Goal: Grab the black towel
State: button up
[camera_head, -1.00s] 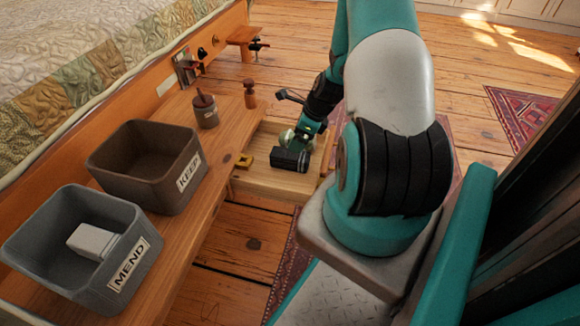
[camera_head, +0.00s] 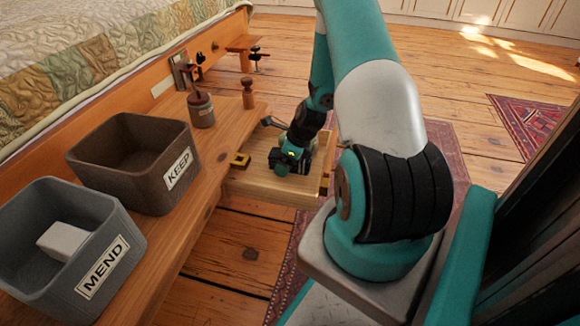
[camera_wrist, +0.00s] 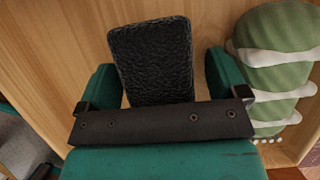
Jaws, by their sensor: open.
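The black towel (camera_wrist: 150,55) shows in the wrist view as a dark, textured rectangular block lying on the light wood floor of an open drawer. My gripper (camera_wrist: 160,78) is open, with one teal finger on each side of the towel. The towel's near end is hidden behind the dark bar of my gripper. In the head view my gripper (camera_head: 292,162) is down in the drawer (camera_head: 262,190) and hides most of the towel.
A green roll with white bands (camera_wrist: 280,70) lies right of the towel, close to the right finger. The KEEP bin (camera_head: 115,182) and MEND bin (camera_head: 120,225), with a pale block (camera_head: 63,240) inside, stand on the wooden ledge. A small pot (camera_head: 201,112) and wooden peg (camera_head: 248,95) stand behind.

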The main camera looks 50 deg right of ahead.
dwell(0.4)
jog(key=c, duration=1.1)
jog(key=shift+o, duration=0.2)
